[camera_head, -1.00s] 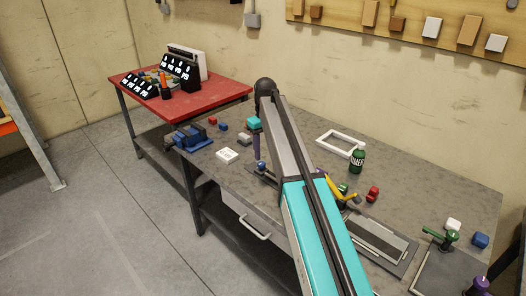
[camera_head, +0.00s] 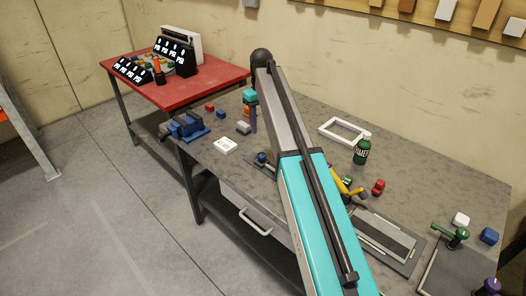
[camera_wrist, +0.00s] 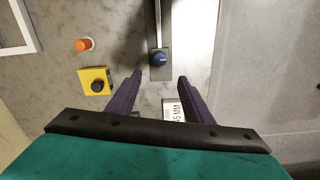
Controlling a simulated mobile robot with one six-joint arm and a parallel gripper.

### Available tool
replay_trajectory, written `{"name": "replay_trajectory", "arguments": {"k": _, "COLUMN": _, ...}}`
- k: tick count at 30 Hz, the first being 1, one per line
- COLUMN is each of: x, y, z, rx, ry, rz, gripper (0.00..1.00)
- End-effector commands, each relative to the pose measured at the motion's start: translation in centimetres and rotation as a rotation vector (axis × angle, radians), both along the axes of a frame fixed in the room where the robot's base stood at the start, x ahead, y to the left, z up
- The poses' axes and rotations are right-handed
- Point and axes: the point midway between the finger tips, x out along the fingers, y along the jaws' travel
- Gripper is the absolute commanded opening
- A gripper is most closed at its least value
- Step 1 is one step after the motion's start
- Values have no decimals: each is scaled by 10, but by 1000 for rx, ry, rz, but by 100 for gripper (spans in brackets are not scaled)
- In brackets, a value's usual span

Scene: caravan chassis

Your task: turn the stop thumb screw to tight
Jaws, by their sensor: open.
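A round blue knob, which looks like the stop thumb screw (camera_wrist: 159,58), sits at the end of a dark rail (camera_wrist: 158,22) in the wrist view. Its marking is too small to read for its turn position. In the head view a small blue knob (camera_head: 262,157) shows on the bench just left of my arm. My gripper (camera_wrist: 160,77) is open and empty, with its purple fingers apart. In the wrist view the knob appears just beyond the gap between the fingertips, not held. In the head view my gripper (camera_head: 253,129) points down above the bench, apart from the knob.
In the wrist view a yellow block with a black knob (camera_wrist: 95,81), an orange cylinder (camera_wrist: 84,45) and a white "5 MM" block (camera_wrist: 173,108) lie nearby.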

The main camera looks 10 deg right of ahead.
Motion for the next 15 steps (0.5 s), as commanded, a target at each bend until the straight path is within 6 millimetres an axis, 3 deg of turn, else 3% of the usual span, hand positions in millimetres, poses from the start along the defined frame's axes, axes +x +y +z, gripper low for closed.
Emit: {"name": "replay_trajectory", "arguments": {"k": 15, "x": 0, "y": -1, "z": -52, "rx": 0, "ry": 0, "rz": -1, "gripper": 46}}
